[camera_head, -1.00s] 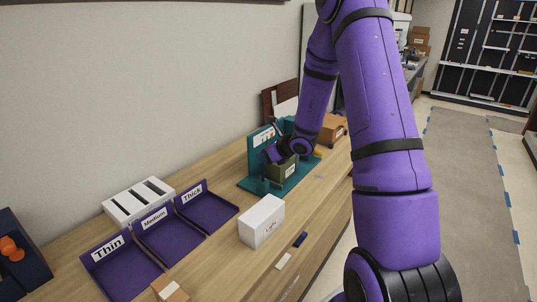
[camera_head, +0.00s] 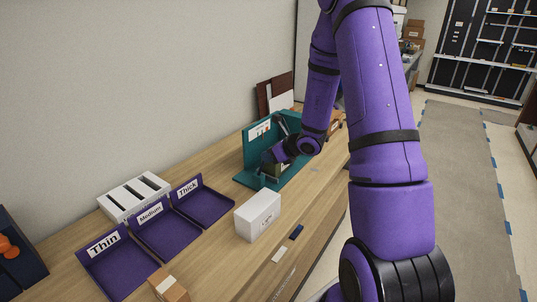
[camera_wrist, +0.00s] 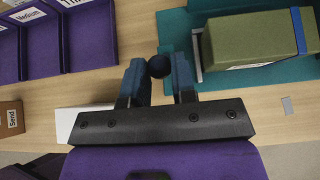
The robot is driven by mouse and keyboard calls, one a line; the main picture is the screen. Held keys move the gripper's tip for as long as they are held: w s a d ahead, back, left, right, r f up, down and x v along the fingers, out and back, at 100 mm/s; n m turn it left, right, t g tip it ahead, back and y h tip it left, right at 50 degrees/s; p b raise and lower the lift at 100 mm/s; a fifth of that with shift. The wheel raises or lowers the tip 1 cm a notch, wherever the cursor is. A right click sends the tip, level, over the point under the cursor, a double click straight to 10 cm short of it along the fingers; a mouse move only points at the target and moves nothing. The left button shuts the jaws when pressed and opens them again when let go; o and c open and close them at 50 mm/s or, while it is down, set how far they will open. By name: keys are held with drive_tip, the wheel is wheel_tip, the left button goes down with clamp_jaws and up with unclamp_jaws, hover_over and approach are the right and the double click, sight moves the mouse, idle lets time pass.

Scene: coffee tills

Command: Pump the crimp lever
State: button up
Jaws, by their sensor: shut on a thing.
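A teal crimp station (camera_head: 247,181) with an upright back panel stands on the wooden counter. My gripper (camera_head: 267,162) is at its near left side in the head view. In the wrist view my gripper (camera_wrist: 157,73) is shut on a round dark knob (camera_wrist: 158,67), which sits between the two blue-grey fingertips. The knob appears to be the end of the crimp lever; its arm is hidden. An olive-green box (camera_wrist: 250,38) with a blue band lies on the teal base, right of the fingers. In the head view my arm and gripper cover most of that box.
A white box (camera_head: 258,215) stands on the counter in front of the station. Purple trays labelled Thin, Medium and Thick (camera_head: 165,235) and a white slotted rack (camera_head: 133,196) are to the left. A small dark block and a pale block lie near the front edge.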

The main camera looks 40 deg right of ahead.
drive_tip(key=shift+s+d, duration=0.1)
drive_tip(key=shift+s+d+f, duration=0.3)
drive_tip(key=shift+s+f, duration=0.3)
drive_tip(key=shift+s, duration=0.2)
drive_tip(key=shift+s+d+f, duration=0.25)
drive_tip(key=shift+s+f, duration=0.3)
drive_tip(key=shift+s, duration=0.25)
drive_tip(key=shift+s+f, duration=0.1)
drive_tip(key=shift+s+d+f, duration=0.25)
drive_tip(key=shift+s+f, duration=0.3)
drive_tip(key=shift+w+r, duration=0.1)
drive_tip(key=shift+w+a+r, duration=0.3)
drive_tip(key=shift+w+r, duration=0.35)
drive_tip(key=shift+w, duration=0.15)
drive_tip(key=shift+w+a+r, duration=0.3)
drive_tip(key=shift+w+r, duration=0.35)
drive_tip(key=shift+w, duration=0.1)
drive_tip(key=shift+w, duration=0.1)
